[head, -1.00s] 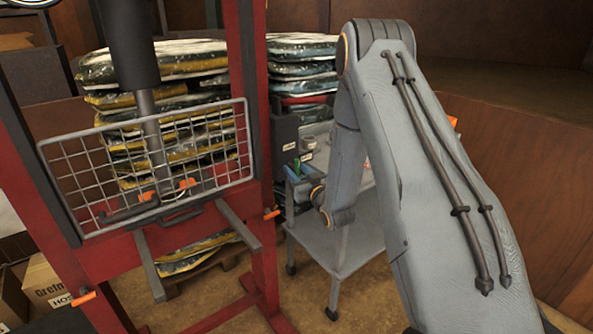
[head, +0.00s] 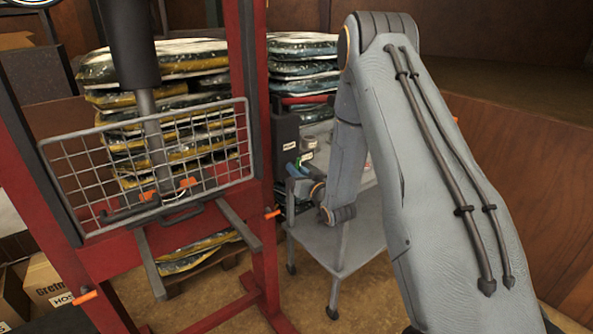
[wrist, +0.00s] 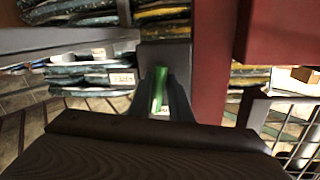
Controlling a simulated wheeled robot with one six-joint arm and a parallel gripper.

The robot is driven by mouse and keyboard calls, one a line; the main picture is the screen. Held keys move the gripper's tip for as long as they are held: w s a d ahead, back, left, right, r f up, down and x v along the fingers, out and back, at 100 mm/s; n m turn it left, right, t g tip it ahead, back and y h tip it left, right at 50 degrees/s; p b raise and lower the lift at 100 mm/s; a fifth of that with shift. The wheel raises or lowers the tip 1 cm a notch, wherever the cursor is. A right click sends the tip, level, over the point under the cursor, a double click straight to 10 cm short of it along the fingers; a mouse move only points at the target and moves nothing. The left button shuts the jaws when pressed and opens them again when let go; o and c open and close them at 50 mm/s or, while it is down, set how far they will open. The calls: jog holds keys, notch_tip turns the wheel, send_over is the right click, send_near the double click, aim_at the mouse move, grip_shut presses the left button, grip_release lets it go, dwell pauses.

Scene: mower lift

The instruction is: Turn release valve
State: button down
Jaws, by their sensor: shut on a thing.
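The release valve's green handle (wrist: 160,84) shows in the wrist view, standing roughly upright between my fingers. My gripper (wrist: 162,100) is shut on it; the fingertips hide part of the handle. Behind it is a dark grey block (wrist: 165,54), beside a red post. In the head view, a dark box (head: 284,140) with small white labels is on the red press's right post. A small green spot (head: 306,157) shows beside it, near my wrist. My fingers are too small and too hidden there to make out clearly.
The red press frame (head: 249,120) stands at left, with a wire mesh guard (head: 200,150) in front. A grey cart (head: 335,245) stands below and behind my wrist. Stacked bags (head: 160,70) are behind the press. A wooden wall (head: 520,180) is at right.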

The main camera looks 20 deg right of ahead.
jog(key=m, duration=0.3)
jog(key=m+g+p, duration=0.1)
jog(key=m, duration=0.2)
jog(key=shift+r+m+g+y, duration=0.15)
jog(key=shift+m+g+y, duration=0.15)
jog(key=m+y+p, duration=0.1)
jog(key=m, duration=0.2)
jog(key=shift+r+m+g, duration=0.1)
jog(key=shift+m+g, duration=0.2)
jog(key=shift+m, duration=0.1)
jog(key=shift+m+y+p, duration=0.3)
jog(key=shift+m+y, duration=0.1)
jog(key=shift+m, duration=1)
jog(key=c, duration=1.7)
grip_release()
jog(key=shift+o, duration=0.2)
jog(key=b+v, duration=0.1)
jog(key=v, duration=0.7)
jog(key=shift+b, duration=0.3)
